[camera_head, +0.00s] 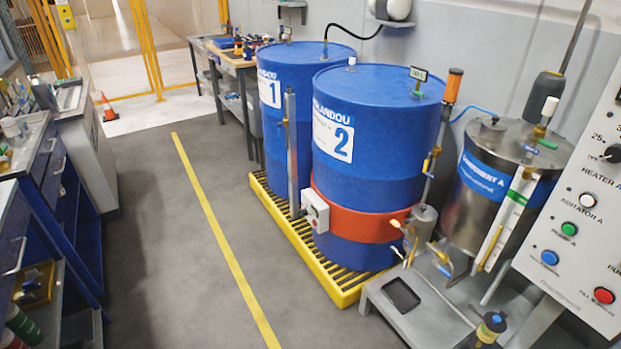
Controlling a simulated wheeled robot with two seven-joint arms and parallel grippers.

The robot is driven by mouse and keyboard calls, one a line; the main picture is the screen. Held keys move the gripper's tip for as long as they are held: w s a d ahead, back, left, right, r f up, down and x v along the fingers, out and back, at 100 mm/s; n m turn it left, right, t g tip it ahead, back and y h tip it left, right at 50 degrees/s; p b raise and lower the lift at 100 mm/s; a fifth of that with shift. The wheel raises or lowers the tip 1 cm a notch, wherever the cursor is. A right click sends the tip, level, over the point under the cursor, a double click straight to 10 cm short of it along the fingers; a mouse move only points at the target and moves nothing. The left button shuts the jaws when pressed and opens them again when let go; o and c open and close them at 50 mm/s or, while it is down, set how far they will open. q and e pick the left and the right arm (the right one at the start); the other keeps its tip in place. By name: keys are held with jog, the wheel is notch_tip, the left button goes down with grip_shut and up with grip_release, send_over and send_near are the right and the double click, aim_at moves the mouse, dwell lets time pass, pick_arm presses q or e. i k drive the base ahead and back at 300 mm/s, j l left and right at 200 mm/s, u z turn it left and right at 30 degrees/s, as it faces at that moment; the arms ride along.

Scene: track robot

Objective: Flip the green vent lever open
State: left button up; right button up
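A small green lever (548,144) shows at the right rim of the lid of the steel tank (482,190), just below a white-capped fitting (549,108). It looks like the vent lever, but it is too small to tell whether it is open or shut. Blue drum 2 (375,115) stands left of the tank, with a small tagged fitting (417,80) on its top. Neither of my grippers is in view, and nothing touches the lever.
Blue drum 1 (270,125) and drum 2 stand on a yellow spill pallet (343,292). A control panel (590,190) with knobs and buttons is close at right. A grey stand (385,325) sits below the tank. The floor (150,255) at left is clear, with a yellow line.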

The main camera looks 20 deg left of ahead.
aim_at(418, 94)
jog(key=u, duration=0.25)
jog(key=i+l, duration=0.15)
jog(key=i, duration=0.3)
jog(key=i+l, duration=0.1)
jog(key=i, duration=0.4)
